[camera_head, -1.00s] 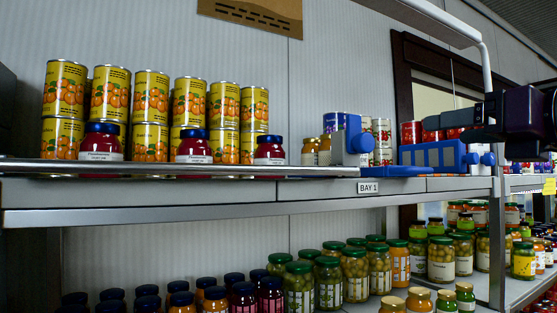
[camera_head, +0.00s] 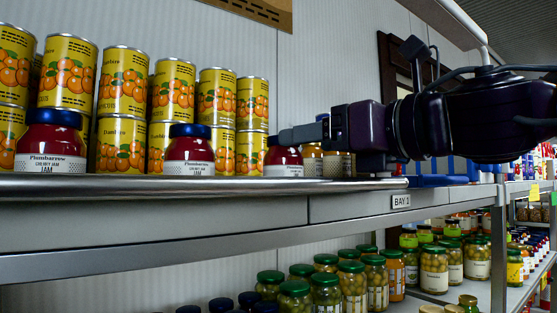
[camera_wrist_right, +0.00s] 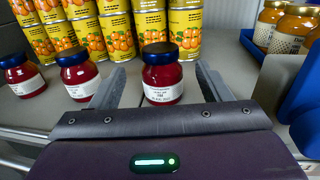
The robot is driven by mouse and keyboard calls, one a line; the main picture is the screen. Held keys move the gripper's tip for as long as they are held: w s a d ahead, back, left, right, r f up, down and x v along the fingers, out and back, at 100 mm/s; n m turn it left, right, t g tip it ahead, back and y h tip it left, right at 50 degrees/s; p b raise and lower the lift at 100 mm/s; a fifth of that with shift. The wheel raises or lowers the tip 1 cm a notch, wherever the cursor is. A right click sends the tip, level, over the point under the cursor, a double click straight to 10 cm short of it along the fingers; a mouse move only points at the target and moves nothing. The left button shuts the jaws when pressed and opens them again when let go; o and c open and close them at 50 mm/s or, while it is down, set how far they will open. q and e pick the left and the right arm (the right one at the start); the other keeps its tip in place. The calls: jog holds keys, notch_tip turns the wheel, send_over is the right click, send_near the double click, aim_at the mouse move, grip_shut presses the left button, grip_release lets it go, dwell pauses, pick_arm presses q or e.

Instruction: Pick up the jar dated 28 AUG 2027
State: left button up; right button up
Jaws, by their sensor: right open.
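Three red jam jars with blue lids and white labels stand in a row on the upper shelf: the left jar (camera_head: 50,150), the middle jar (camera_head: 190,155) and the right jar (camera_head: 283,160). The labels read cherry jam; I cannot read a date on any of them. My right gripper (camera_head: 290,136) reaches in from the right at the right jar and partly covers its lid. In the right wrist view the open fingers (camera_wrist_right: 159,72) have the right jar (camera_wrist_right: 162,82) between them, with gaps on both sides. My left gripper is not in view.
Stacked yellow cans (camera_head: 122,85) stand close behind the jars. The metal shelf edge (camera_head: 200,188) runs in front. In the right wrist view, a blue crate (camera_wrist_right: 262,48) with orange jars is to the right. More jars fill the lower shelf.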

jog(key=w+a+p, duration=0.1)
jog(key=w+a+r+p, duration=0.1)
jog(key=p, duration=0.1)
jog(key=x, duration=0.1)
jog(key=p+x, duration=0.1)
jog(key=x, duration=0.1)
jog(key=shift+w+a+f, duration=0.1)
jog(key=shift+f, duration=0.2)
jog(key=shift+s+d, duration=0.25)
jog(key=shift+d, duration=0.05)
jog(key=c, duration=0.4)
jog(key=shift+w+a, duration=0.1)
jog(key=c, duration=0.7)
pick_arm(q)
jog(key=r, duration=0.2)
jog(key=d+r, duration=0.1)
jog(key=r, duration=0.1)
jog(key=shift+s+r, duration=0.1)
pick_arm(e)
jog(key=shift+c, duration=1)
jog(key=shift+r, duration=0.1)
